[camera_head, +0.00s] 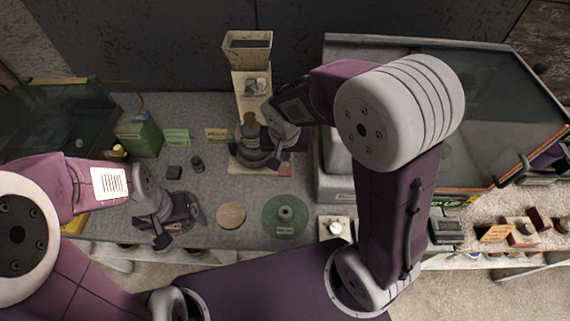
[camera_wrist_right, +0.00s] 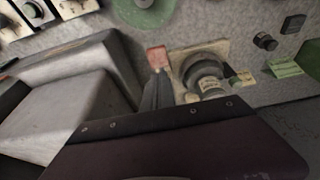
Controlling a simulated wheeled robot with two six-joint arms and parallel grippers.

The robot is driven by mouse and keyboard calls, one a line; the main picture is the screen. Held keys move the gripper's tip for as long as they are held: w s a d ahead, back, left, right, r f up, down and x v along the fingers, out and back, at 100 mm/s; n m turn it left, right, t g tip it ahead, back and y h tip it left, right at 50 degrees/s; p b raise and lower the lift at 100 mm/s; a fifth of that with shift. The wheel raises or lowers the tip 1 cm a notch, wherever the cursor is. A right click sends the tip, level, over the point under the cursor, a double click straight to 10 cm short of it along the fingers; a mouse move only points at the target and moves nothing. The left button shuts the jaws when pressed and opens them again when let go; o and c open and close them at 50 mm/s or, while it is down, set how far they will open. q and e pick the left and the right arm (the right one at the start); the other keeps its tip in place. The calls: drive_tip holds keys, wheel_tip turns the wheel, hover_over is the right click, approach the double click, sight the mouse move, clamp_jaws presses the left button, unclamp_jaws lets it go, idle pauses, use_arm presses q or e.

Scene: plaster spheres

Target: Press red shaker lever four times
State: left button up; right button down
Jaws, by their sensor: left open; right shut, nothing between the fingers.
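The shaker (camera_head: 250,148) stands on a pale base plate at the middle of the bench, with a dark round body. Its red lever (camera_head: 286,170) sticks out at the plate's front right corner, and it also shows in the right wrist view (camera_wrist_right: 157,57). My right gripper (camera_head: 284,157) is shut and empty, its fingertips (camera_wrist_right: 158,76) right at the lever; I cannot tell whether they touch it. The gripper and wrist hide part of the shaker's right side. My left gripper (camera_head: 181,226) is open and empty over the front left of the bench.
A green round pad (camera_head: 268,219) and a wooden disc (camera_head: 231,216) lie in front of the shaker. A pale hopper (camera_head: 247,48) stands behind it. A grey block (camera_head: 335,180) and glass case stand right. A green box (camera_head: 138,134) stands back left.

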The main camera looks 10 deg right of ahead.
sight(285, 169)
drive_tip(key=x, duration=0.4)
drive_tip(key=s+x, duration=0.1)
drive_tip(key=x, duration=0.1)
drive_tip(key=shift+a+f, duration=0.1)
drive_tip(key=shift+a, duration=0.05)
drive_tip(key=s+f+b, duration=0.1)
drive_tip(key=f+b, duration=0.1)
drive_tip(key=b, duration=0.1)
drive_tip(key=s+f+b, duration=0.1)
drive_tip(key=f+b, duration=0.1)
drive_tip(key=b, duration=0.2)
drive_tip(key=s+a+f+b, duration=0.1)
drive_tip(key=f+b, duration=0.2)
drive_tip(key=shift+s, duration=0.1)
drive_tip(key=shift+s+d, duration=0.1)
drive_tip(key=shift+s, duration=0.05)
